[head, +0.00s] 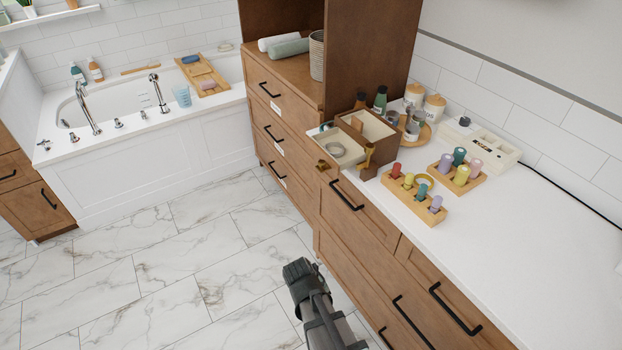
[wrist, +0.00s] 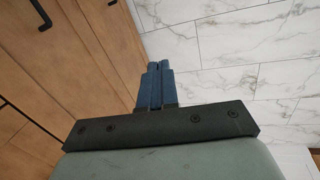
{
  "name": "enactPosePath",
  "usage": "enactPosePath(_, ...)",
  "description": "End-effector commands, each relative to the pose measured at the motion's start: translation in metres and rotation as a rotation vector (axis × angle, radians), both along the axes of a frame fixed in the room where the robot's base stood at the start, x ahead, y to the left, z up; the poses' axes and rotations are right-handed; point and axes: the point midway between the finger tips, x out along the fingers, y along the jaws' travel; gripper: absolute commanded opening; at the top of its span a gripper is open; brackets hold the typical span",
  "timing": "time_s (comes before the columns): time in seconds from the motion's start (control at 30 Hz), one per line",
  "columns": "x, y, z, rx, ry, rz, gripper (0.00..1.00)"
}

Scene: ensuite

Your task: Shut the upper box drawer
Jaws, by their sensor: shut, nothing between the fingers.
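A small brown wooden box (head: 384,148) stands on the white counter near the tall cabinet. Its upper drawer (head: 324,145) is pulled out toward the counter's left edge, and a round grey item (head: 335,150) lies in it. A brass knob (head: 322,166) shows at the drawer's front. My gripper (head: 298,268) is shut and empty, below and in front of the box, over the floor beside the cabinet fronts. In the wrist view my gripper's fingers (wrist: 154,68) are together. The box is not in the wrist view.
Wooden blocks with coloured pegs (head: 415,198) stand right of the box. Bottles (head: 380,100) and jars stand behind it. Cabinet fronts with black handles (head: 347,195) lie beside my gripper. The marble floor (head: 190,260) on the left is clear.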

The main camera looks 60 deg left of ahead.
Motion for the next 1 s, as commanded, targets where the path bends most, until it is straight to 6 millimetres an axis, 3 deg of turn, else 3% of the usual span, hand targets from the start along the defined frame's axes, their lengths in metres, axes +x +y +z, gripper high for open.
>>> enactPosePath(0.03, -0.012, 0.020, 0.013, 0.015, -0.027, 0.048, 0.00)
enactPosePath(0.3, -0.071, 0.104, 0.095, 0.061, -0.228, 0.320, 0.00)
enactPosePath(0.5, -0.093, 0.153, 0.163, 0.046, -0.420, 0.517, 0.00)
enactPosePath(0.57, -0.092, 0.166, 0.186, 0.024, -0.490, 0.575, 0.00)
enactPosePath(0.7, -0.069, 0.189, 0.238, -0.095, -0.675, 0.702, 0.00)
enactPosePath(1.0, -0.032, 0.203, 0.301, -0.603, -0.981, 0.998, 0.00)
